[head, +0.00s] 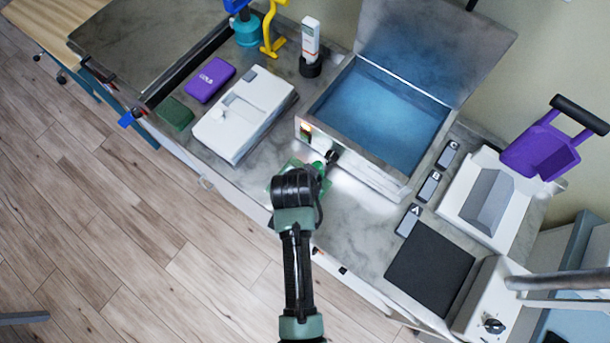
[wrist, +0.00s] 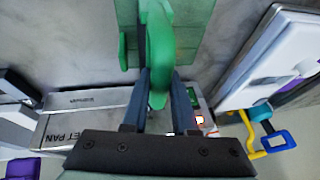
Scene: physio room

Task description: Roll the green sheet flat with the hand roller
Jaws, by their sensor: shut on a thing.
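The green sheet (wrist: 192,30) lies flat-looking on the grey counter in the wrist view. In the head view only a pale green edge (head: 286,173) of it shows beside my arm. My gripper (head: 326,162) is over the counter, just in front of the metal water pan. In the wrist view my gripper (wrist: 158,95) is shut on a green rounded part of the hand roller (wrist: 158,50), which stands over the sheet. Whether the roller touches the sheet I cannot tell. My arm hides much of the sheet in the head view.
The open pan (head: 385,118) of blue water stands close behind my gripper. A white device (head: 243,115) is to the left. On the right are several lettered blocks, a dark mat (head: 430,268) and a white tray (head: 515,190) with a purple holder (head: 540,150) behind.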

